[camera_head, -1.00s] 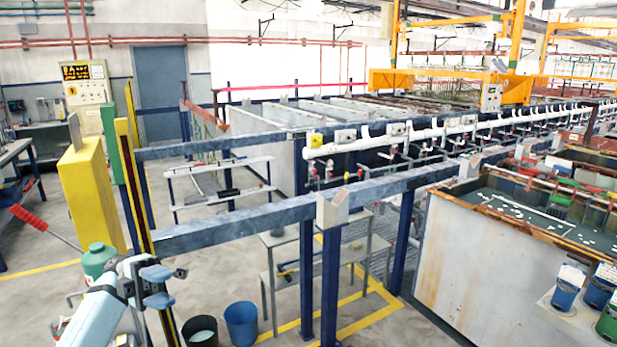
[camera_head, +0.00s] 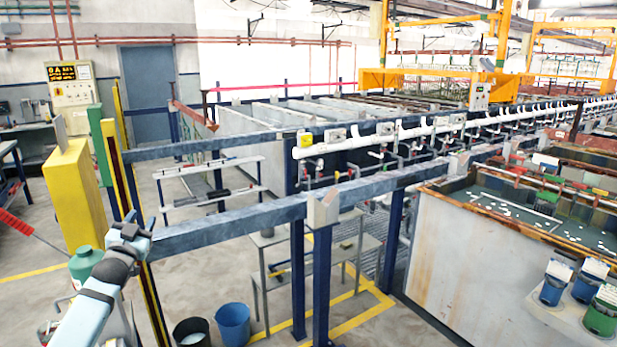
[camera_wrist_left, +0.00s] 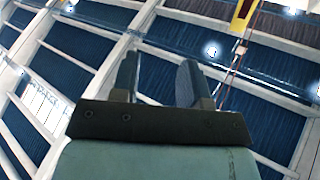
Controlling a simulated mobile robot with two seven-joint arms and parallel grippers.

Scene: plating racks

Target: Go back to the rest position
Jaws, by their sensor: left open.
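My left arm comes in from the lower left of the head view and points up. Its gripper (camera_head: 130,233) is at the arm's upper end, in front of the yellow and blue posts. In the left wrist view, the two fingers of this gripper (camera_wrist_left: 160,80) stand apart with nothing between them. Behind them is a ceiling of dark blue panels and white beams, so the gripper points upward. My right gripper is in neither view.
A blue rail (camera_head: 230,222) runs close beside the left gripper in the picture. A large tank (camera_head: 455,270) is at the right. Open floor lies at the left.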

